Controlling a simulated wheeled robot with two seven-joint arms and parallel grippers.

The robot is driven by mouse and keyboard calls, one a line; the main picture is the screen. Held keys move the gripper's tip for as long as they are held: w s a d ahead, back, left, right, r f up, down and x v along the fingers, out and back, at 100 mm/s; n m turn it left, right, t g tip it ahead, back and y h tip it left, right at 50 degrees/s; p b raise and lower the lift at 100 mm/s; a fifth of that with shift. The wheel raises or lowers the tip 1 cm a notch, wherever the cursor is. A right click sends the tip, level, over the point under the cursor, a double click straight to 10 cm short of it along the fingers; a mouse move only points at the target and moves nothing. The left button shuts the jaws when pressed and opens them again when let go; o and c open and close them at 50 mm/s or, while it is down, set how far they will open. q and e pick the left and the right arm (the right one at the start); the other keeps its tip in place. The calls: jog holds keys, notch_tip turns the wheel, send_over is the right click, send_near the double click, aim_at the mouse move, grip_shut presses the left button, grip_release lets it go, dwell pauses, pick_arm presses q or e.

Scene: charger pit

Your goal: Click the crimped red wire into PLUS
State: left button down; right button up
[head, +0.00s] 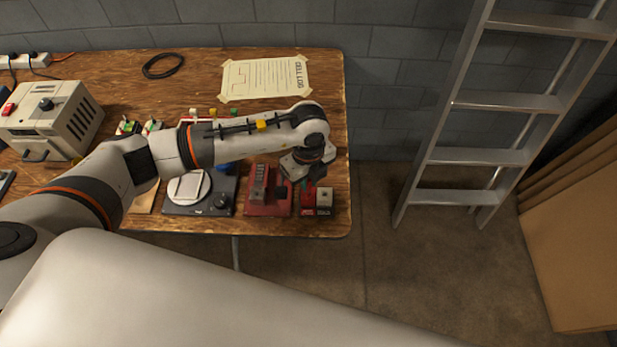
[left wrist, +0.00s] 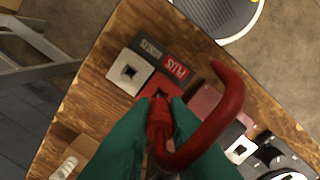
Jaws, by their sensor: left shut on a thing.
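The red PLUS block (head: 308,202) and the pale MINUS block (head: 325,200) stand side by side at the table's front right corner. In the left wrist view, the PLUS block (left wrist: 150,88) and MINUS block (left wrist: 129,73) show square dark sockets and lettered labels. My left gripper (head: 310,184) is over the PLUS block. Its green fingers (left wrist: 163,118) are shut on the red wire (left wrist: 222,112), which bends in a hook to the right. The wire's held end lies at the PLUS socket in the picture; whether it is inside is hidden.
A dark red tool (head: 268,200) stands left of the blocks, and a black device with a round pale plate (head: 188,188) farther left. A taped paper (head: 265,78) lies behind. A ladder (head: 490,105) stands right of the table. A bin (left wrist: 225,18) shows past the table edge.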

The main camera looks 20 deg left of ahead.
pick_arm(q)
jog(key=shift+f+b, duration=1.05)
jog(key=shift+f, duration=0.4)
dwell(0.5)
jog(key=c, duration=2)
grip_release()
grip_shut()
jog(key=shift+f, duration=0.2)
jog(key=o, duration=0.7)
grip_release()
